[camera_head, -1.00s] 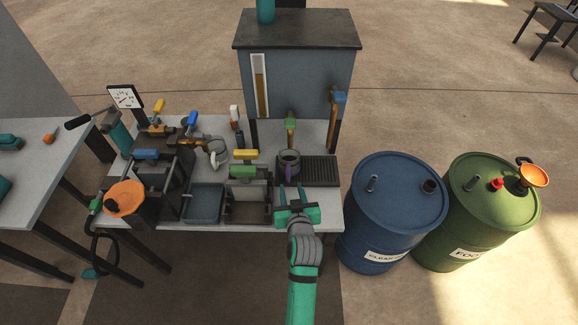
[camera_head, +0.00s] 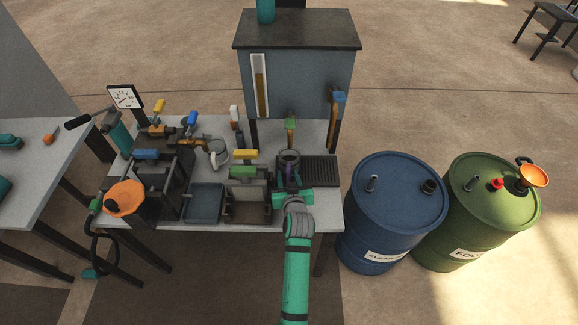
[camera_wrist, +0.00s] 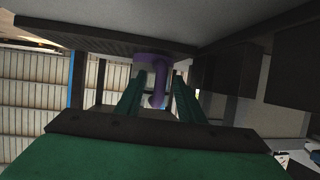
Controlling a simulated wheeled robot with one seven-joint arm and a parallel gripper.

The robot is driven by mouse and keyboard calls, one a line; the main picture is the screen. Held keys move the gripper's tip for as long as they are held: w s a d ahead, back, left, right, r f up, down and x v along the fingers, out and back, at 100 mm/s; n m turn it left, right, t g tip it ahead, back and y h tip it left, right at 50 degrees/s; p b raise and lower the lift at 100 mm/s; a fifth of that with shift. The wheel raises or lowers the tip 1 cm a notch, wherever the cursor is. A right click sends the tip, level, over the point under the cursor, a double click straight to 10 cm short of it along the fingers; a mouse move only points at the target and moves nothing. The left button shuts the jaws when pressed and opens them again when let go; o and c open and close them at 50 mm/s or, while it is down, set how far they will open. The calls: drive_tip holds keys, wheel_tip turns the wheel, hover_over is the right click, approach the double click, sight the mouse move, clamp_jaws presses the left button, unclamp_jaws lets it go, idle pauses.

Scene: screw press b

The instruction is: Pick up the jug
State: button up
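The jug (camera_head: 289,158) is a small grey vessel with a purple handle. It stands upright on the bench, at the left end of a dark ribbed tray, below a green-handled tap. My gripper (camera_head: 291,190) is at the jug's near side and hides its lower part in the head view. In the wrist view the purple handle (camera_wrist: 158,90) shows between the two green fingers (camera_wrist: 158,98). The fingers are apart, with gaps beside the handle. The jug's pale body (camera_wrist: 140,68) is behind the handle.
The ribbed tray (camera_head: 321,171) is right of the jug. The tank (camera_head: 297,80) stands above and behind. A blue drum (camera_head: 398,205) and a green drum (camera_head: 480,220) stand right of the bench.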

sight(288, 172)
drive_tip(key=shift+c, duration=0.7)
clamp_jaws()
drive_tip(key=shift+r, duration=0.1)
drive_tip(key=shift+r, duration=0.45)
drive_tip(key=shift+s+d+r, duration=0.1)
drive_tip(key=shift+s+r, duration=0.2)
drive_tip(key=shift+r, duration=0.3)
drive_tip(key=shift+s+r, duration=0.25)
drive_tip(key=shift+r, duration=0.3)
drive_tip(key=s+d, duration=0.2)
drive_tip(key=s, duration=1.4)
drive_tip(key=shift+s+d, duration=0.15)
drive_tip(key=shift+s, duration=0.25)
drive_tip(key=shift+r, duration=0.1)
